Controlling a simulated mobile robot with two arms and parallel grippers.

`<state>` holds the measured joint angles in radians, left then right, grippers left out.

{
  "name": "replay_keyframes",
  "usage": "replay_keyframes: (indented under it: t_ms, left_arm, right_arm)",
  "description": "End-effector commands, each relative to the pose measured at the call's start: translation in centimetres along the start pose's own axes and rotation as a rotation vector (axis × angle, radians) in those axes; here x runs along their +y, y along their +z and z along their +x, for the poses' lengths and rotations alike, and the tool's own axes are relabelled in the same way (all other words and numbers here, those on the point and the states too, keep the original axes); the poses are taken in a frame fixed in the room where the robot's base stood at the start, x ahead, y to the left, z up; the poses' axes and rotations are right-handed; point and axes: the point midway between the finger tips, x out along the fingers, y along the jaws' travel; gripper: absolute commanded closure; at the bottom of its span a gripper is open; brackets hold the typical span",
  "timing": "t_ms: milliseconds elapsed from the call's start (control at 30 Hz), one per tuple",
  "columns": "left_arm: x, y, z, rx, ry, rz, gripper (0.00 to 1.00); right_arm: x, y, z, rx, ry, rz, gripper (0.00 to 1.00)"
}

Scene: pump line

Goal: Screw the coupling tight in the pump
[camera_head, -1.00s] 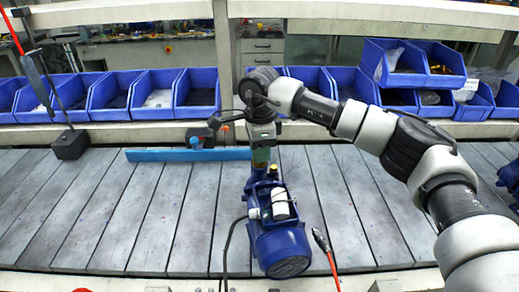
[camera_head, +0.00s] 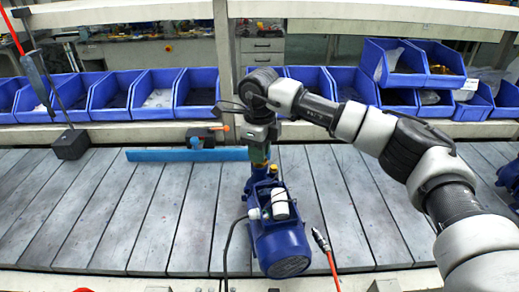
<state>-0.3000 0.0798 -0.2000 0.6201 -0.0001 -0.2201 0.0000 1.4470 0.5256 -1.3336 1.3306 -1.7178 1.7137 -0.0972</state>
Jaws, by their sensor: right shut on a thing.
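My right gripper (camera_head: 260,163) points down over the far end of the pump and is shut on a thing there. That thing, by its place the coupling, is hidden by the gripper and the pump, so I cannot tell how deep it sits. A green patch shows low on the gripper. My left gripper is not in view.
A blue bar (camera_head: 165,155) lies behind the pump at the left, by a black block (camera_head: 201,138). Blue bins (camera_head: 138,93) line the back. A red cable with a metal plug (camera_head: 321,240) lies right of the pump. The left slats are clear.

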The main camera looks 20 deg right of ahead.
Motion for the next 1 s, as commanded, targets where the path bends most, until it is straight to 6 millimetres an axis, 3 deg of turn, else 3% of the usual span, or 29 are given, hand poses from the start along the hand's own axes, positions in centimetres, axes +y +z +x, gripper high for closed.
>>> replay_keyframes:
  t_ms: [133, 167, 300, 567, 800, 1000]
  left_arm:
    - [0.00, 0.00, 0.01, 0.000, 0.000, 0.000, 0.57]
    - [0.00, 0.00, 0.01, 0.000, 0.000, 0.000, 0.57]
    - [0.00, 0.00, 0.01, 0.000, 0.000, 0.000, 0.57]
    - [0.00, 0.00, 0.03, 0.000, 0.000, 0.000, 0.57]
    - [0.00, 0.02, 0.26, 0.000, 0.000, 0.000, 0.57]
    - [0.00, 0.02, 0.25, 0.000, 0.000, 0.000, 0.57]
  right_arm:
    - [0.02, 0.01, 0.03, 0.000, 0.000, -0.002, 1.00]
    - [0.03, 0.01, 0.03, 0.000, 0.000, -0.002, 0.74]
    - [0.02, 0.01, 0.03, 0.000, 0.000, -0.003, 0.54]
    - [0.01, 0.00, 0.03, 0.000, 0.000, -0.014, 0.54]
    - [-0.01, -0.02, 0.05, 0.000, 0.000, -0.254, 0.54]
    - [-0.01, -0.02, 0.02, 0.000, 0.000, -0.306, 0.54]
